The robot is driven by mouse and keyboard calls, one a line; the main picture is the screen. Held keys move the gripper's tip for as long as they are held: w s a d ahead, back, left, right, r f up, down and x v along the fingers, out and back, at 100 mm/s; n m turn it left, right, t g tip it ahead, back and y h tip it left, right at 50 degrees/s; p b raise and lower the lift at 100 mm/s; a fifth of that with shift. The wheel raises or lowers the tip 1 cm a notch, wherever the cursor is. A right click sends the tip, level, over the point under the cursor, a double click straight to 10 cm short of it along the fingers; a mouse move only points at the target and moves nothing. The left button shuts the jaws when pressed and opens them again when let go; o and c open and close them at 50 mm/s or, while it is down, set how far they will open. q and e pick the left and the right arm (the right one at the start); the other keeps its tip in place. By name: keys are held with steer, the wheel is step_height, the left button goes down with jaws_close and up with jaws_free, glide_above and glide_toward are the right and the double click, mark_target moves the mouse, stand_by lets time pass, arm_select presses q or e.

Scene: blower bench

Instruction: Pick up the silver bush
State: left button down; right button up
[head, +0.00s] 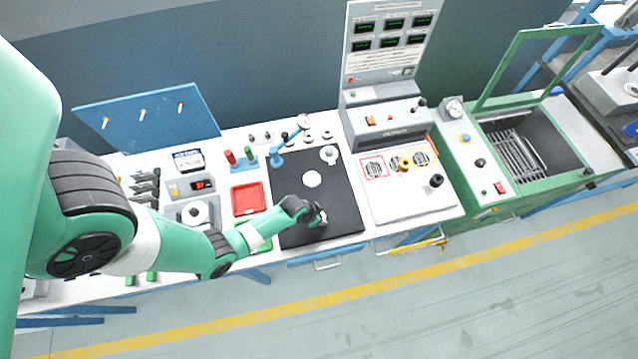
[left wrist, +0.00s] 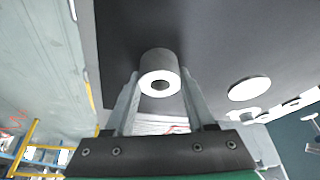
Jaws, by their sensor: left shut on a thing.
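The silver bush (left wrist: 158,68) is a short grey cylinder with a hole through its bright end face. In the left wrist view it sits between the two fingers of my left gripper (left wrist: 158,92), which are shut on it. In the head view my left gripper (head: 320,216) is low over the front part of the black mat (head: 345,215), and the bush is mostly hidden by the wrist. I cannot tell whether the bush touches the mat. My right gripper is not in view.
A white disc (head: 312,179) lies on the mat, with a silver flanged part (head: 329,154) at its back edge. A red tray (head: 248,199) and a blue dial-gauge stand (head: 277,158) are nearby. A control panel unit (head: 412,195) stands to the right.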

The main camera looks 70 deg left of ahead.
mark_target(322, 214)
arm_select(q)
steer(key=shift+r, duration=0.1)
step_height(322, 214, up, 3)
steer(key=shift+r+p, duration=0.1)
steer(key=shift+p, duration=0.75)
steer(key=s+d+r+p, duration=0.6)
steer(key=s+r, duration=0.3)
steer(key=s, duration=0.3)
steer(key=shift+d+r, duration=0.35)
steer(key=shift+d, duration=0.1)
